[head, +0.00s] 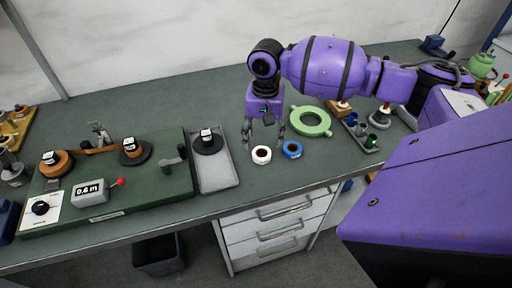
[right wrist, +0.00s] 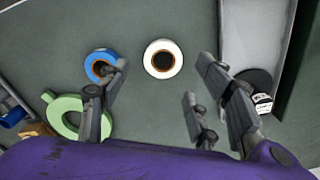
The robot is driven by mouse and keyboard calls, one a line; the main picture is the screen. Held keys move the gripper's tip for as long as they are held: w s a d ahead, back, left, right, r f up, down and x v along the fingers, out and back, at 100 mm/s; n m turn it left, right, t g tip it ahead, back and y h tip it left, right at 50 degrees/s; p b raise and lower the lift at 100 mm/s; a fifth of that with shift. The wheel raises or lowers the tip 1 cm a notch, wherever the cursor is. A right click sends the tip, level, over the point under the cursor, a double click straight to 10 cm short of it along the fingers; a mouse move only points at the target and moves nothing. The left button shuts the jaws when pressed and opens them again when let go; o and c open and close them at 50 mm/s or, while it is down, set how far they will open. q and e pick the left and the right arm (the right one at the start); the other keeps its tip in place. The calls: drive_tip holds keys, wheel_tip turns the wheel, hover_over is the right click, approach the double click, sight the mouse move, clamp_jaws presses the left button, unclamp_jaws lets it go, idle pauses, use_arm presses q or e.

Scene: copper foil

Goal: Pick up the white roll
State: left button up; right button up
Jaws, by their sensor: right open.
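The white roll (head: 261,155) lies flat on the green bench top, close to the front edge. It also shows in the right wrist view (right wrist: 148,58), hole facing up, ahead of my fingers. A blue roll (head: 291,149) lies just to its right in the head view, a small gap apart; in the right wrist view the blue roll (right wrist: 101,66) is partly covered by a finger. My right gripper (head: 264,138) is open and empty, above the bench just behind the white roll. It also shows in the right wrist view (right wrist: 158,85), fingers spread wide. My left gripper is not in view.
A green ring (head: 328,122) lies right of the blue roll. A grey tray (head: 226,178) with a black spool (head: 207,142) stands to the left, beside a green board (head: 150,200) with rolls and a length counter. Drawers (head: 270,228) sit below the front edge.

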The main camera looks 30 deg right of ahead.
sight(263, 150)
drive_tip(key=shift+s+a+f, duration=0.1)
drive_tip(key=shift+s+f, duration=0.05)
drive_tip(key=shift+f, duration=0.35)
drive_tip(key=shift+s+f, duration=0.15)
drive_tip(key=shift+f, duration=0.3)
drive_tip(key=f, duration=0.5)
drive_tip(key=shift+w, duration=0.4)
drive_tip(key=c, duration=1.1)
drive_tip(key=shift+r, duration=0.15)
